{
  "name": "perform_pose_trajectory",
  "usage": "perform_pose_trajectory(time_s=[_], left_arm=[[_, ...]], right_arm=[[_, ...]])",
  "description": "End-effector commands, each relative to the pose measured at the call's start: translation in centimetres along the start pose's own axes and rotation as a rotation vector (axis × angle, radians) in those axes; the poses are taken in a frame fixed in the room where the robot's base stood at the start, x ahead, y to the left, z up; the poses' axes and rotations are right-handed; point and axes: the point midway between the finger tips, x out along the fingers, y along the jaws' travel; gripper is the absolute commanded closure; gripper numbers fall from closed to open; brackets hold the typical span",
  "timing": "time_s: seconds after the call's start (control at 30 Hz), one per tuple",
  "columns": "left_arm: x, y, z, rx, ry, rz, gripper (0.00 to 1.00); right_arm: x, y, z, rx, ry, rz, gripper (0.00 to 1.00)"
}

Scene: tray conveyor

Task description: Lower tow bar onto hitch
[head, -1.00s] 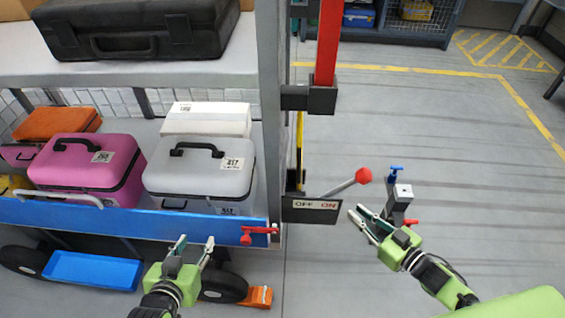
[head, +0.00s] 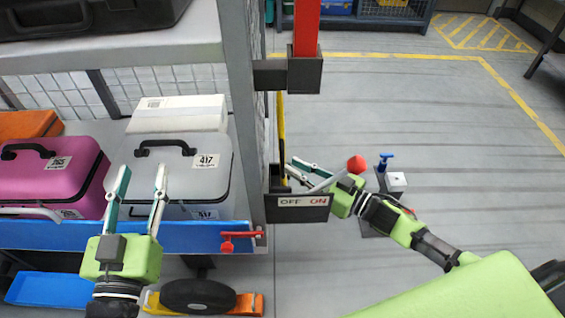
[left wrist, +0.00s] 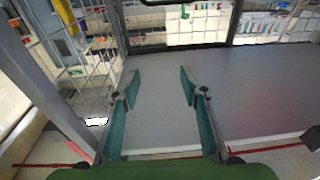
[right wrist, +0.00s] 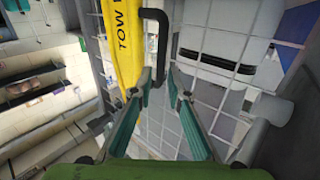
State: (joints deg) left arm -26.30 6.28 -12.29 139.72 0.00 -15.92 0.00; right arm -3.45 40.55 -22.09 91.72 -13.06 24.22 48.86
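The yellow tow bar (head: 281,128) stands upright along the cart's post in the head view. In the right wrist view the tow bar (right wrist: 120,42), lettered "TOW", has a bent black handle (right wrist: 160,28) beside it. A dark floor fixture with a white block (head: 396,181) and blue knob, apparently the hitch, is partly hidden by my right arm. My left gripper (head: 140,177) is open and empty before the grey case.
The OFF/ON plate (head: 298,201) and red-knobbed lever (head: 357,165) are close to my right gripper. The cart holds a grey case (head: 188,168) and a pink case (head: 55,180). A red latch (head: 238,241) is on its blue rail. Floor to the right is clear.

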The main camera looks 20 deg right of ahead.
Motion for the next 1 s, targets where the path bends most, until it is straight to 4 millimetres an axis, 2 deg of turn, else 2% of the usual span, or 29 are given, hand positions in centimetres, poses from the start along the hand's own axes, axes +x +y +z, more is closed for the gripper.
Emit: perform_pose_trajectory(time_s=[0.03,0.2,0.4,0.73,0.77,0.8,0.83,1.0], left_arm=[[0.0,0.1,-0.7,-0.001,0.044,0.002,0.6],[-0.1,0.5,-3.6,-0.005,0.18,0.01,0.6],[-0.5,0.7,-5.6,-0.008,0.271,0.014,0.6],[-0.6,0.7,-6.1,-0.009,0.291,0.015,0.6],[-0.6,0.7,-6.1,-0.009,0.29,0.015,0.6],[-0.6,0.7,-6.0,-0.009,0.29,0.015,0.6],[-0.6,0.7,-6.0,-0.009,0.29,0.015,0.6],[-0.6,0.7,-6.0,-0.009,0.289,0.015,0.6]], right_arm=[[0.9,0.0,0.1,0.0,0.004,-0.001,0.84],[3.3,0.1,0.1,0.0,0.002,0.001,0.84],[4.7,0.0,0.1,-0.001,0.0,0.0,0.84],[5.0,0.0,0.0,0.0,-0.001,0.001,0.84],[5.0,0.0,0.0,0.0,-0.001,0.001,0.87],[5.0,0.0,0.0,0.0,-0.001,0.001,0.97],[5.0,0.0,0.0,0.0,-0.001,0.001,1.0],[5.0,0.0,0.0,0.0,-0.001,0.001,1.0]])
